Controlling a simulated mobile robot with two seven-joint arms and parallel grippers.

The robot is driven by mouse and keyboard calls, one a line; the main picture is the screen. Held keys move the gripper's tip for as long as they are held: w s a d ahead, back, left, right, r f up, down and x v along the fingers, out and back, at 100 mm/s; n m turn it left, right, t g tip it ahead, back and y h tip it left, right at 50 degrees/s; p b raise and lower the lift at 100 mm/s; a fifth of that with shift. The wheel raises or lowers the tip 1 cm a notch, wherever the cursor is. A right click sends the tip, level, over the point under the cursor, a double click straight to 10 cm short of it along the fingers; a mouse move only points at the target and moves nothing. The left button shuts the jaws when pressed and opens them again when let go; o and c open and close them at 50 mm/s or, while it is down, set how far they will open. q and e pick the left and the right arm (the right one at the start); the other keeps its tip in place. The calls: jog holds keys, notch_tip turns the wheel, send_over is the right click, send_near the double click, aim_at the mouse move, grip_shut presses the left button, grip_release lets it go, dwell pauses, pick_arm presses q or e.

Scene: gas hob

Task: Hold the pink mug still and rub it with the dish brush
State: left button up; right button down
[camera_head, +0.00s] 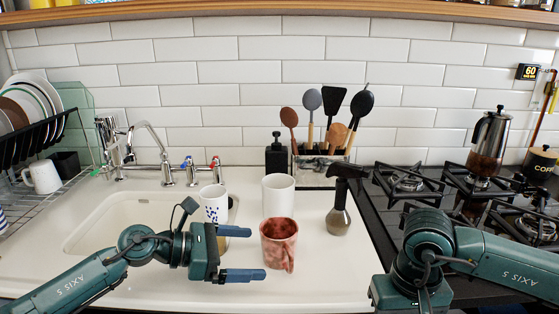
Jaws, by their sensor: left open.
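The pink mug (279,243) is a marbled pink-red cup standing upright on the white worktop, its handle facing front right. My left gripper (256,253) is open just left of it. One finger is toward the back and one toward the front, with nothing seen held between them. What looks like the dish brush (338,221) stands upright right of the mug, with a dark head on top and a rounded grey-brown lower part. My right arm comes in from the right over the hob side, and its fingers lie below the picture's edge.
A white mug (278,194) stands close behind the pink mug. A spotted white cup (214,202) is by the sink (82,236). A utensil holder (318,168) and dark soap bottle (276,158) stand at the back. The gas hob (380,210) is at right. Worktop front right of the pink mug is clear.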

aim_at(267, 253)
pick_arm(q)
jog(key=shift+b+x, duration=0.35)
jog(key=shift+x, duration=3.1)
jog(key=c, duration=0.3)
